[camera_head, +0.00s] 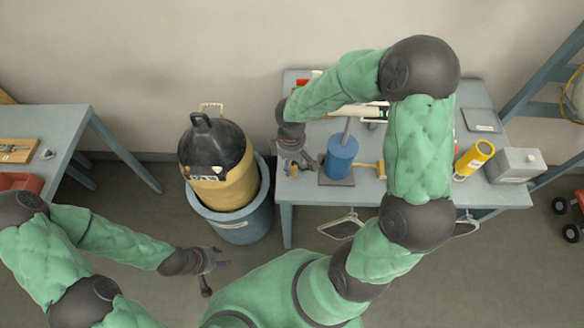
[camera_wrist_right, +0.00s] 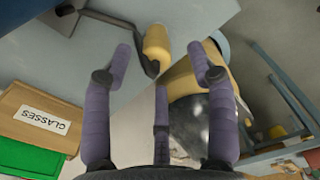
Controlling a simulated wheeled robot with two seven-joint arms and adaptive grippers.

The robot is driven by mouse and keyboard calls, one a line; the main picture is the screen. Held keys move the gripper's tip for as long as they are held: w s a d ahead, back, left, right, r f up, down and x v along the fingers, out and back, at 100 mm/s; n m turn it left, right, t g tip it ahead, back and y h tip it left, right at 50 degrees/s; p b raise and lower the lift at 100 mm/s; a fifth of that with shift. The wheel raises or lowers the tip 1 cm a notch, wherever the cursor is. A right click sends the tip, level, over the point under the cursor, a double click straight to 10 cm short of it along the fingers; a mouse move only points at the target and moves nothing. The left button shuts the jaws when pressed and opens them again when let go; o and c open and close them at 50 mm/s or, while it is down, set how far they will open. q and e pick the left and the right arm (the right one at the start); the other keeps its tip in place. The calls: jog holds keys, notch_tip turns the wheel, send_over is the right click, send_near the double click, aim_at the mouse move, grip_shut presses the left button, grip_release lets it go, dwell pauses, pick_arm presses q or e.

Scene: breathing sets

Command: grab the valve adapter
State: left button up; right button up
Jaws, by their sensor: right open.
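A small yellow piece with a dark bent metal part, which looks like the valve adapter (camera_wrist_right: 157,42), lies on the grey table near its edge in the right wrist view. In the head view it is mostly hidden under my right gripper (camera_head: 293,163). My right gripper (camera_wrist_right: 168,70) is open and empty, with its fingers spread above the table's left end. The yellow piece shows between and beyond the fingertips, and I see no contact. My left gripper (camera_head: 214,272) hangs low on the left, in front of the blue bucket, with its fingers apart and nothing in them.
A yellow and black tank (camera_head: 223,180) stands in a blue bucket (camera_head: 240,225) just left of the table (camera_head: 330,218). A blue cylinder (camera_head: 341,160) stands right of my right gripper. A box labelled "GLASSES" (camera_wrist_right: 40,112) and a green box (camera_wrist_right: 25,158) lie nearby.

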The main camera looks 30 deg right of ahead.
aim_at(293, 165)
jog(key=shift+s+d+f+b, duration=0.15)
jog(key=shift+f+b, duration=0.25)
jog(key=shift+f, duration=1)
jog(key=shift+w+d+f+b, duration=0.1)
jog(key=shift+f+b, duration=0.3)
jog(key=shift+f, duration=0.95)
grip_shut()
